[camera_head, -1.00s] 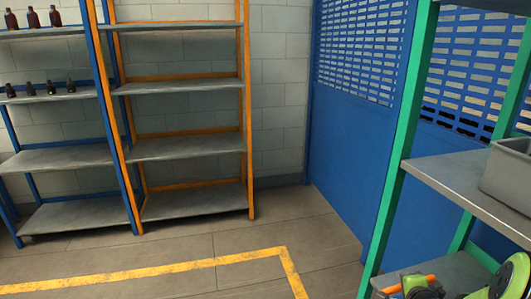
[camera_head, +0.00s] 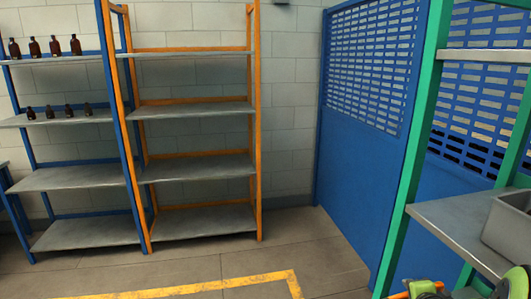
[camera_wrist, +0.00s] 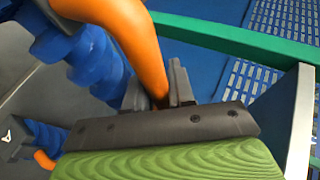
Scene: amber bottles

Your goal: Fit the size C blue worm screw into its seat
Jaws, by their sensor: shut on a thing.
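My gripper (camera_wrist: 160,92) is shut on the thick orange curved part of a blue worm screw (camera_wrist: 82,58) in the wrist view. The blue ridged part shows to the left, partly behind the orange part. A second blue ridged piece with an orange end (camera_wrist: 42,136) shows at the lower left over a grey surface. No size letter is readable. In the head view, only the green top of my arm and a bit of orange show at the bottom right edge. I see no seat in either view.
A green-posted shelf (camera_head: 455,222) with a grey bin (camera_head: 508,226) stands at the right. Blue and orange shelving (camera_head: 200,222) stands at the back left, with amber bottles (camera_head: 55,46) on the blue unit. A yellow floor line (camera_head: 240,281) crosses open floor.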

